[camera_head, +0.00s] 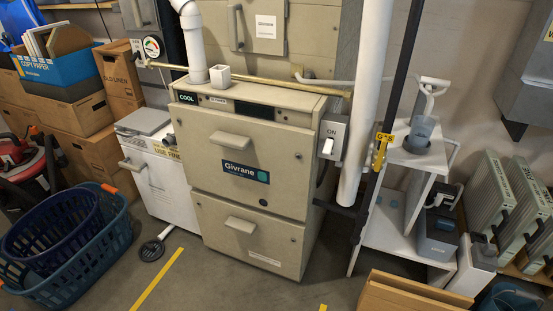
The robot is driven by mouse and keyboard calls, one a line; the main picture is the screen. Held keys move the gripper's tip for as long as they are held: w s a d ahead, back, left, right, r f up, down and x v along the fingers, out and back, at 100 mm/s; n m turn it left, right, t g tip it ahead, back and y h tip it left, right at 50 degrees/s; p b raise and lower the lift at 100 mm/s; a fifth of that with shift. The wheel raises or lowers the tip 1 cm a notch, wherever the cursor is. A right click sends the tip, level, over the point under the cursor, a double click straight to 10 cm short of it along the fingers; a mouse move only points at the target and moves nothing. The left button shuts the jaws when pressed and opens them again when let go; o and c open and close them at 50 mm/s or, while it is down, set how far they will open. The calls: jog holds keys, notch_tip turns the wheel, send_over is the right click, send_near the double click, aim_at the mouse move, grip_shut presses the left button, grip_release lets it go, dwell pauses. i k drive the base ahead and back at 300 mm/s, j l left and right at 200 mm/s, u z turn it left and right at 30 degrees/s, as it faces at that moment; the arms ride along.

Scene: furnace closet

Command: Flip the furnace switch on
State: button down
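The furnace (236,190) is a beige two-panel cabinet marked Givrane, standing upright in the middle of the head view. The furnace switch (328,146) is a small white toggle on a grey box fixed at the furnace's upper right side. The word ON is printed above the toggle. Its exact position is too small to tell for sure. The switch faces the camera and nothing covers it. My gripper is not in view.
A white vertical pipe (362,100) and a black pipe with a yellow gas tag (382,140) stand just right of the switch. A grey-white shelf cart (413,205) is farther right. Laundry baskets (75,250) sit left. Floor before the furnace is clear.

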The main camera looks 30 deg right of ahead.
aim_at(329, 143)
jog(key=k+l, duration=0.1)
jog(key=l, duration=1.05)
jog(key=k+l+z, duration=0.15)
jog(key=l, duration=0.95)
jog(key=i, duration=0.05)
